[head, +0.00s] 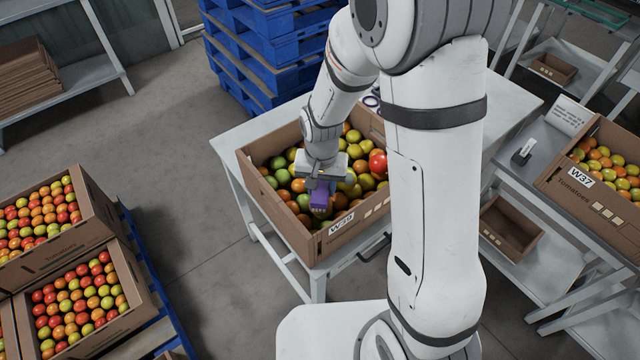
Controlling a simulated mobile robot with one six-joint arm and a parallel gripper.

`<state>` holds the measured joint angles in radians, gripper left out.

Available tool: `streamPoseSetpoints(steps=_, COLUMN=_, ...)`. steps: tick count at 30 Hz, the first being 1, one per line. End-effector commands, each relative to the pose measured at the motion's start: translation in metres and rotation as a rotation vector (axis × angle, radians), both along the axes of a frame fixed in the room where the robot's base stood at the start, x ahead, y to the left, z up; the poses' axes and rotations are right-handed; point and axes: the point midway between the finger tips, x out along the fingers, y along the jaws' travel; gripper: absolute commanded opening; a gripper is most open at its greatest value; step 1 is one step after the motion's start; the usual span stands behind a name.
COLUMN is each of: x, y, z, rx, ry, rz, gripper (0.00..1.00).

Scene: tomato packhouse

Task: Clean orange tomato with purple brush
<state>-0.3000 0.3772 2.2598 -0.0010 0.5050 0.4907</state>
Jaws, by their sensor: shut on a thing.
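My gripper (321,181) is over the near left part of the open cardboard box W39 (272,218). It points down and is shut on the purple brush (321,197). The brush is at the level of the tomatoes, and I cannot tell whether it touches one. An orange tomato (298,186) lies just left of the gripper. More orange, green, yellow and red tomatoes fill the box. My arm hides the box's right side and some of the tomatoes.
The box stands on a white table (228,146). Blue pallets (262,50) are stacked behind it. Tomato boxes (75,308) stand on a pallet at the left. Box W37 (580,178) is on a bench at the right. The floor left of the table is clear.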

Motion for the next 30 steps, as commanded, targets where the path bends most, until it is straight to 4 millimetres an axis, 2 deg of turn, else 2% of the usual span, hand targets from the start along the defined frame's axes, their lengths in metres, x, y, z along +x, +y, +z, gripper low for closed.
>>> streamPoseSetpoints(steps=18, x=-0.030, y=0.006, z=0.000, rx=0.000, ry=-0.001, rz=0.000, gripper=0.18)
streamPoseSetpoints(steps=30, x=-0.034, y=0.007, z=0.000, rx=0.000, ry=0.000, rz=0.000, gripper=0.18)
